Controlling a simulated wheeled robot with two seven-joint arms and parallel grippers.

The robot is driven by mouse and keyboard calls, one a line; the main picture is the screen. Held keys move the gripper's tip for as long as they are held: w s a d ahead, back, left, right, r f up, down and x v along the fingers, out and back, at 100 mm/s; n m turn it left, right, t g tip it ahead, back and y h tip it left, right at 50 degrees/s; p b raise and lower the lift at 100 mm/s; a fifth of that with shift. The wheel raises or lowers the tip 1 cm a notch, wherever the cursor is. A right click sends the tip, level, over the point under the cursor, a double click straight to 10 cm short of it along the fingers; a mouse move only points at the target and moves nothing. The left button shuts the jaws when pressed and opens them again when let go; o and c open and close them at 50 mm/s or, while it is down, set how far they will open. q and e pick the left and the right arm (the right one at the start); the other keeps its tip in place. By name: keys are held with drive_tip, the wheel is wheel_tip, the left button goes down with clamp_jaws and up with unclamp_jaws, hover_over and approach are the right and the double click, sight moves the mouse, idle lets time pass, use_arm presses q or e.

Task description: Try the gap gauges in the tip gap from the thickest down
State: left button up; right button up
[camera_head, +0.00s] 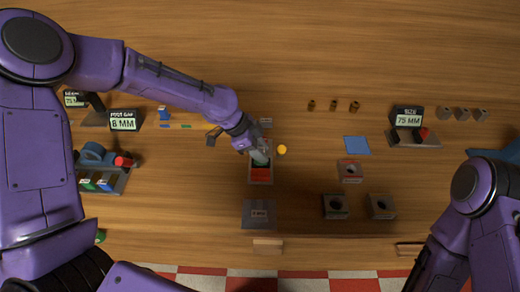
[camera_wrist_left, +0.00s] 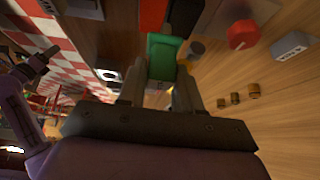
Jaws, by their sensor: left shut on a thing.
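My left gripper (camera_head: 262,154) is over a grey plate (camera_head: 261,182) with a red block (camera_head: 261,174) on it, near the middle of the table. In the left wrist view its fingers (camera_wrist_left: 160,92) are shut on a green gauge-like piece (camera_wrist_left: 163,54). A red patch (camera_wrist_left: 152,14) and a black part (camera_wrist_left: 184,16) lie beyond that piece. I cannot tell whether the piece touches them. Blue and green pieces (camera_head: 103,184) sit in a dark rack (camera_head: 118,182) at the left. My right arm shows at the lower right, but its gripper is out of view.
Signs read "POST GAP 8 MM" (camera_head: 123,121) and "75 MM" (camera_head: 408,116). Dark square blocks with round holes (camera_head: 335,206) stand right of the plate. A grey labelled plate (camera_head: 259,214) lies in front. A blue square (camera_head: 357,145) lies flat.

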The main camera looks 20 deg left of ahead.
use_arm(q)
drive_tip(key=shift+r+p, duration=1.35)
drive_tip(key=shift+r, duration=1.35)
